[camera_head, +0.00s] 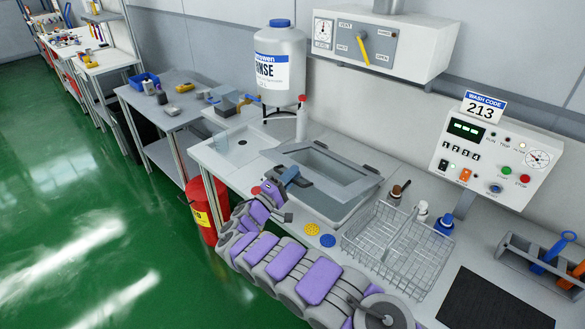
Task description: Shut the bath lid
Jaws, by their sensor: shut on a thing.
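The bath lid (352,186) is a grey frame with a clear window, hinged along the back of the bath. It stands partly open, its front edge raised over the basin. The bath (325,207) is a sunken basin in the white counter, and its front part shows below the lid. My gripper (301,182) is at the lid's front left edge and is shut on the lid there. The exact grip point is small and partly hidden by the gripper itself. My purple and grey arm reaches up from the bottom of the view.
A wire basket (398,243) stands right of the bath, with small bottles (444,224) behind it. A white squeeze bottle (302,122) and a rinse tank (281,65) are behind left. Yellow (312,229) and blue (328,240) discs lie in front.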

